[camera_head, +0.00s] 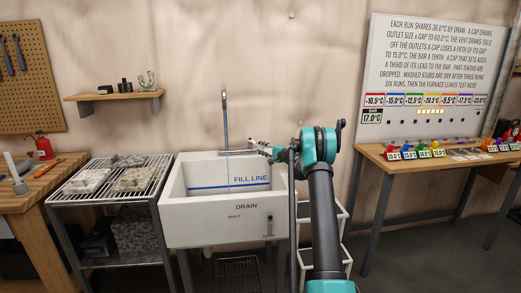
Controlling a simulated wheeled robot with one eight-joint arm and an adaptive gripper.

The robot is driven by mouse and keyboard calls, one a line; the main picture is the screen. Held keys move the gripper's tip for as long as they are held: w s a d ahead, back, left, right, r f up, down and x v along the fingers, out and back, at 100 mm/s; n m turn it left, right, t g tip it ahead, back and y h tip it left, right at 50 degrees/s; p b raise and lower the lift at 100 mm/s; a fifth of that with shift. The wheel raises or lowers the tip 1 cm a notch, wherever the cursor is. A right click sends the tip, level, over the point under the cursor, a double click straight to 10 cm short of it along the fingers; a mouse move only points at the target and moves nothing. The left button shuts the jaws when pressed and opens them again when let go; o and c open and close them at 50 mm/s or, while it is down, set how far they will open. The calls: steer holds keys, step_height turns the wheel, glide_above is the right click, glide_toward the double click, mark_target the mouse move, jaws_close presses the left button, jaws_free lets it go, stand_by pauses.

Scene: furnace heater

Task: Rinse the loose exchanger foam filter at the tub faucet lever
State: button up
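The white tub (174,200) stands in the middle, with a blue fill line inside and the words DRAIN and SHUT on its front. A tall thin faucet pipe (225,115) rises behind it. My gripper (254,146) is at the tub's back right, near the faucet; whether it touches a lever, and whether its fingers are open or shut, is too small to tell. Two pale grey-beige slabs, one at the right (133,179) and one at the left (87,182), lie on the wire rack left of the tub. I cannot tell which is the loose foam filter.
The wire rack (150,190) stands close against the tub's left side. A wooden bench (30,198) with tools is at far left. A wooden table (400,162) with coloured caps stands at right under a sign board (436,60). A small shelf (115,96) hangs behind.

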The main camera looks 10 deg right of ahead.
steer(key=v, duration=1.1)
steer(key=shift+s+d, duration=0.2)
steer(key=shift+s, duration=0.15)
steer(key=shift+a, duration=0.1)
steer(key=s+a+n+g+h, duration=0.25)
steer(key=s+a, duration=0.45)
steer(key=s, duration=0.7)
steer(key=s+a+n+g+h, duration=0.2)
steer(key=s+a+n+g, duration=0.3)
steer(key=s, duration=0.8)
steer(key=s+d+f+h, duration=0.1)
steer(key=s+f+h, duration=0.1)
steer(key=s, duration=0.8)
steer(key=s+d+f+n+g+h, duration=0.1)
steer(key=s+f, duration=0.4)
steer(key=s, duration=0.6)
steer(key=s+d+f+n+g+h, duration=0.1)
steer(key=s+f+h, duration=0.3)
steer(key=s, duration=0.6)
steer(key=shift+s+d, duration=0.25)
steer(key=shift+d, duration=0.25)
steer(key=shift+o, duration=0.8)
steer(key=shift+s+d+f+n, duration=0.15)
steer(key=shift+s+d+n, duration=0.1)
steer(key=shift+s, duration=0.1)
steer(key=shift+w+a, duration=0.1)
